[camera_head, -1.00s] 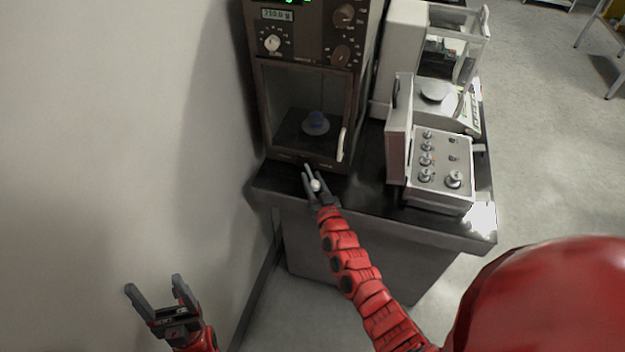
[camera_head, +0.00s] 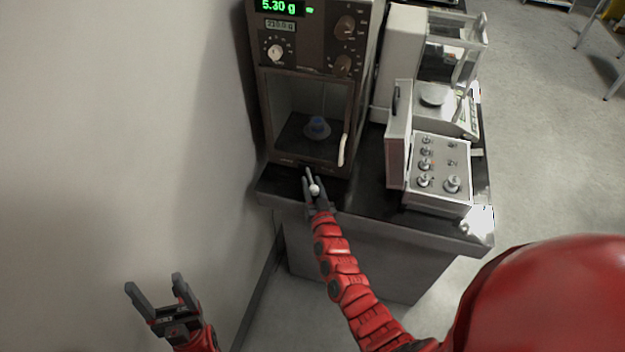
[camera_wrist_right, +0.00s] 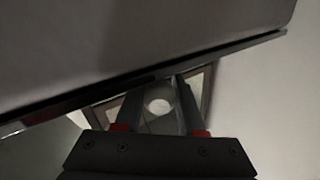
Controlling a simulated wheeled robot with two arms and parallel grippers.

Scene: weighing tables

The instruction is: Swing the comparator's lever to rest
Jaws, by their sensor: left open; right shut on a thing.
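The comparator (camera_head: 300,105) is a tall dark brown cabinet with a green display reading 5.30 g, dials and a glass-fronted chamber. A pale round lever knob (camera_head: 314,189) shows at the comparator's lower front edge. My right gripper (camera_head: 315,187) is shut on this knob; in the right wrist view the pale knob (camera_wrist_right: 158,107) lies between the fingers. Most of the lever's shaft is hard to make out. My left gripper (camera_head: 153,285) is open and empty at the lower left, by the wall.
The dark table (camera_head: 365,212) carries the comparator. To its right stand a weight box (camera_head: 441,172) with several metal weights and its upright lid, and a white balance (camera_head: 432,95) with a glass shield. A pale wall (camera_head: 110,120) closes the left side. Floor is open at right.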

